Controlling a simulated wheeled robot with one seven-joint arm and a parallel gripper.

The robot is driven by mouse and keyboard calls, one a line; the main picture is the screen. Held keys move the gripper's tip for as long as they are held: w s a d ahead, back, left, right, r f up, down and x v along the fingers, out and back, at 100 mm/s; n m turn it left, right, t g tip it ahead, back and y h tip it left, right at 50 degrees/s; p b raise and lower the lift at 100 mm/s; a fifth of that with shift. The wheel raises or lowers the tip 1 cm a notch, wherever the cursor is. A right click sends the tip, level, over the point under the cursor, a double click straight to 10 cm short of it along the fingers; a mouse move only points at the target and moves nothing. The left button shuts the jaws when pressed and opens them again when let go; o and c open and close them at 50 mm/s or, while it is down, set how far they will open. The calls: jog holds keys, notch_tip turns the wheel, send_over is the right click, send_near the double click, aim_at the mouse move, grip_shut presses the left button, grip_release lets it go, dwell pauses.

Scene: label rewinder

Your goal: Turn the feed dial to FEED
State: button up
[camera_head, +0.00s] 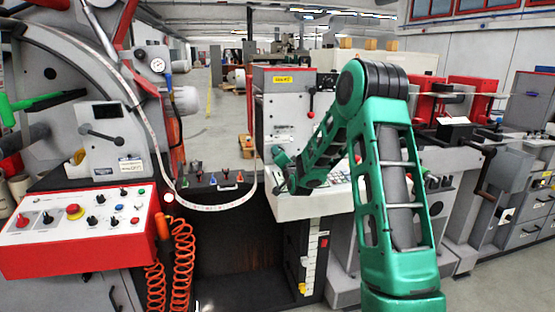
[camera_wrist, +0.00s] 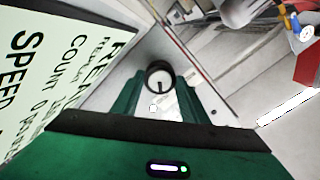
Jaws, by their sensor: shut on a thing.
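The feed dial (camera_wrist: 159,78) shows in the wrist view as a small round knob with a black rim, a pale face and a dark pointer mark toward the picture's bottom. My gripper (camera_wrist: 158,92) has its green fingers on either side of the dial and is shut on it. In the head view my gripper (camera_head: 284,172) is at the front of the grey machine cabinet, left of my green arm. The dial cannot be made out there. No FEED mark can be read near the dial, so its setting is unclear.
A pale display (camera_wrist: 50,70) with SPEED and COUNT lettering is left of the dial in the wrist view. In the head view a red-framed control box (camera_head: 85,232) stands at left, with orange coiled cables (camera_head: 182,260) beside it. A label web (camera_head: 215,207) hangs left of my gripper.

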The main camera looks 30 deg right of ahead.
dwell(0.4)
jog(key=o, duration=1.1)
jog(key=v, duration=1)
jog(key=shift+s+a, duration=0.15)
jog(key=shift+s, duration=0.15)
